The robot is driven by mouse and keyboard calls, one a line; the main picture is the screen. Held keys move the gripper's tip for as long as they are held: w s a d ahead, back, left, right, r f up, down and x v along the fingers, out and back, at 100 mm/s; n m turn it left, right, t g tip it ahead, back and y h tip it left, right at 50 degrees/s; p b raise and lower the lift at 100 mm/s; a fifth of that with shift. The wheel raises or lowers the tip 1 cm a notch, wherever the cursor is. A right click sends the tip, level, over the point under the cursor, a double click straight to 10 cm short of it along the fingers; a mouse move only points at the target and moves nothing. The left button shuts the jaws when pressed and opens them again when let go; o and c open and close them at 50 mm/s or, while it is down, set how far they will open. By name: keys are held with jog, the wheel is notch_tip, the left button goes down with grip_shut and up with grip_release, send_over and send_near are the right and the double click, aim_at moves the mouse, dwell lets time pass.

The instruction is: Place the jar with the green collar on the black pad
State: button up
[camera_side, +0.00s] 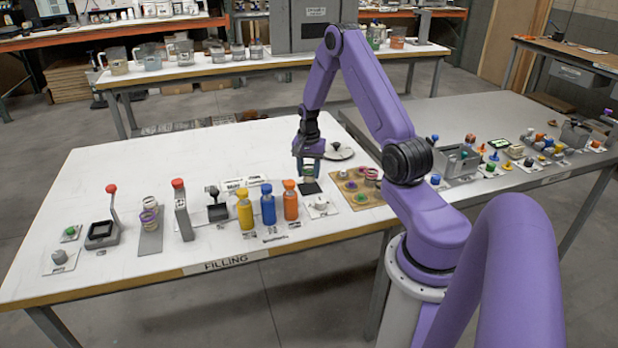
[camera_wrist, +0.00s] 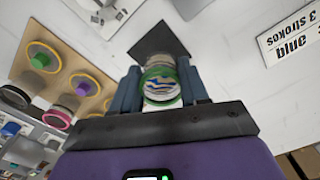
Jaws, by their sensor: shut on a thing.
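The jar with the green collar (camera_wrist: 160,86) is clear, with coloured streaks showing inside. It is between the two blue fingers of my gripper (camera_wrist: 160,92), which is shut on it. The black pad (camera_wrist: 160,40) shows partly behind the jar in the wrist view. In the side view the pad (camera_side: 310,188) lies directly below the jar. I cannot tell whether the jar touches the pad.
A tan board (camera_side: 352,192) with coloured rings and jars is to the right. Orange (camera_side: 290,202), blue (camera_side: 268,206) and yellow (camera_side: 245,210) bottles stand to the left. The table's back left is clear.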

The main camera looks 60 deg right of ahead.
aim_at(309, 177)
jog(key=shift+f, duration=1.35)
jog(key=shift+f, duration=0.15)
jog(key=o, duration=1.1)
jog(key=shift+c, duration=0.2)
